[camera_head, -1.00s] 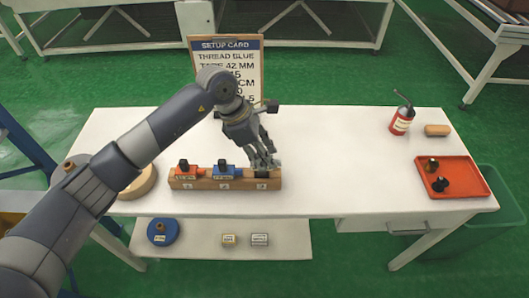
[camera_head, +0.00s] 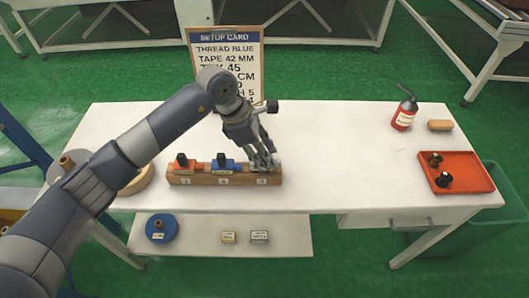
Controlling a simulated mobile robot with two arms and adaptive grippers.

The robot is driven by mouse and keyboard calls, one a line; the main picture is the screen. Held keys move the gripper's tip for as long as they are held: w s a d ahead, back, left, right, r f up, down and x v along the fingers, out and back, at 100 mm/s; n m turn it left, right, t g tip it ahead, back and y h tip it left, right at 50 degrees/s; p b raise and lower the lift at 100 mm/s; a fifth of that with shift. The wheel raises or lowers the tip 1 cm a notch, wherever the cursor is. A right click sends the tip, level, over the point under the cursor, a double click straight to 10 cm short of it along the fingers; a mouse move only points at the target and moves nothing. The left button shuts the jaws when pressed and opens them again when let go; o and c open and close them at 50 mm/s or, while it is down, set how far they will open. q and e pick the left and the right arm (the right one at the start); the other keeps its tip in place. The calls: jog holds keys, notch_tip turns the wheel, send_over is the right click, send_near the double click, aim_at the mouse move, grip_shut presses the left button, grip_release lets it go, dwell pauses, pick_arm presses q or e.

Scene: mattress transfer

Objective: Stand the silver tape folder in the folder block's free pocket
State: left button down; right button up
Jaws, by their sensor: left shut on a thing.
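The wooden folder block (camera_head: 225,180) lies along the table's front left, with numbered labels on its front. A red folder (camera_head: 184,165) stands in its left pocket and a blue folder (camera_head: 223,167) in its middle pocket. My left gripper (camera_head: 264,163) points down at the block's right-hand pocket, its fingers shut on the silver tape folder, which is mostly hidden by the fingers and blends with their grey. I cannot tell how deep the folder sits in the pocket. My right gripper is out of view.
A setup card (camera_head: 228,55) stands behind my left arm. A round wooden piece (camera_head: 138,182) lies left. The table's middle right is clear.

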pick_arm(q)
jog(key=shift+f+b, duration=0.75)
jog(key=shift+f, duration=0.15)
jog(key=c, duration=1.1)
grip_release()
jog(key=v, duration=1.2)
